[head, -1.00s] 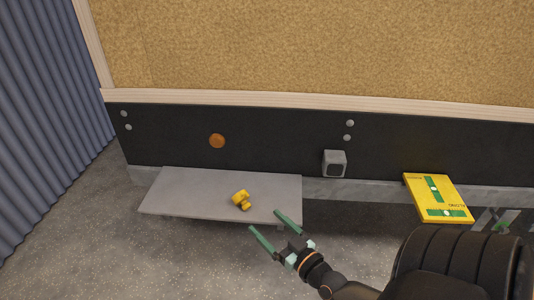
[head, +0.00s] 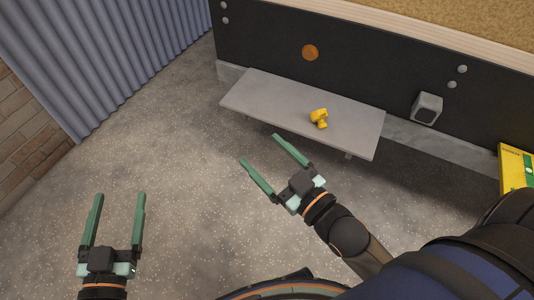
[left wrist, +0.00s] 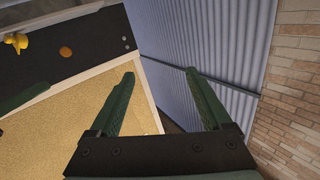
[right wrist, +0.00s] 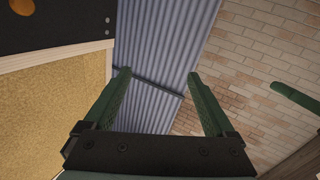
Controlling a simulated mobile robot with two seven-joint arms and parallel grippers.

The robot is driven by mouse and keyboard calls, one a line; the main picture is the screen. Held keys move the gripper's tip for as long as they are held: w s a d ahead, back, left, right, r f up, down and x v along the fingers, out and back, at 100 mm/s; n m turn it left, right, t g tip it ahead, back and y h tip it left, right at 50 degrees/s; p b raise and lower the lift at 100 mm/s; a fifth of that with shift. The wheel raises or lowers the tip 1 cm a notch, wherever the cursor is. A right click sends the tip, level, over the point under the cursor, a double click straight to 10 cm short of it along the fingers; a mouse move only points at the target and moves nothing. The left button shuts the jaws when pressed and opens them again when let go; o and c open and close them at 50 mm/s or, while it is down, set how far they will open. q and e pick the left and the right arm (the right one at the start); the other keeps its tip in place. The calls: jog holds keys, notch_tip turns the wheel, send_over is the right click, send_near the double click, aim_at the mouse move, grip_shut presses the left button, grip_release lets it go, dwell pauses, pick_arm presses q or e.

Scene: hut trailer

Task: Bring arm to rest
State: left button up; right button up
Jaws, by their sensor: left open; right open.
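My left gripper (head: 119,197) is at the lower left of the head view, open and empty above the grey speckled floor. My right gripper (head: 260,149) is open and empty, to its right, with its fingertips in front of the near edge of a grey shelf (head: 258,95) in the picture. My left fingers (left wrist: 160,73) stand apart in the left wrist view. My right fingers (right wrist: 158,73) stand apart with nothing between them in the right wrist view. A green finger (right wrist: 296,97) of the other gripper shows at that view's right edge.
A small yellow object (head: 319,118) lies on the shelf. An orange disc (head: 310,53) and a grey box (head: 427,108) are on the black wall panel. A yellow case (head: 516,168) is at the right edge. Corrugated wall (head: 115,50) and brick wall (head: 30,130) bound the left.

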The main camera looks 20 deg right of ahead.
dwell(0.4)
pick_arm(q)
jog(key=s+a+f+n+g+y+p, duration=0.2)
jog(key=s+g+p, duration=0.5)
jog(key=p, duration=1.5)
jog(key=shift+s+a+f+n+g+y+p, duration=0.15)
jog(key=shift+s+n+g+y+p, duration=0.2)
jog(key=shift+s, duration=0.6)
pick_arm(e)
jog(key=s+d+f+m+g+h, duration=0.2)
jog(key=s+g, duration=0.5)
jog(key=s, duration=0.2)
jog(key=shift+d+f+m+g+h, duration=0.2)
jog(key=shift+m+g+h, duration=0.1)
jog(key=shift+m+g, duration=0.1)
